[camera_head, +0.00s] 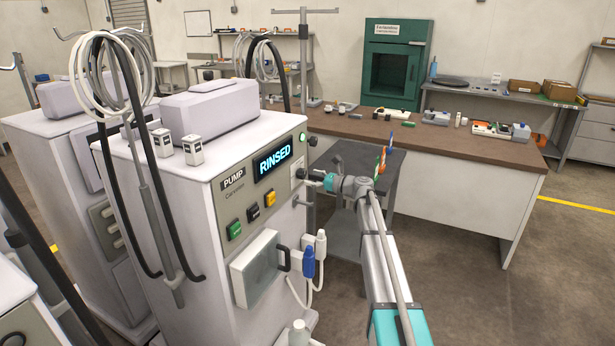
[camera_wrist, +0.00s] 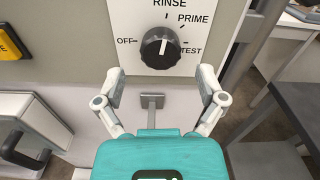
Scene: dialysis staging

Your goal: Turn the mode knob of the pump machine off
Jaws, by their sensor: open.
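The pump machine (camera_head: 225,200) is a white cabinet with a lit "RINSED" display (camera_head: 273,160). Its mode knob (camera_wrist: 160,48) is a round black dial on the front panel, seen in the wrist view with OFF at left, RINSE above, PRIME at upper right and TEST at right. The white pointer line on the knob points about straight up, toward RINSE. My gripper (camera_wrist: 161,76) is open, its two fingers spread below and to either side of the knob, with nothing between them. In the head view my gripper (camera_head: 322,181) is at the panel's right edge, where the knob is hard to make out.
Green, black and yellow buttons (camera_head: 253,213) sit left of the knob, above a protruding box with a handle (camera_head: 257,268). A grey bar (camera_wrist: 152,103) juts out below the knob. A grey side table (camera_head: 400,160) stands to the right, before a long brown-topped bench (camera_head: 470,147).

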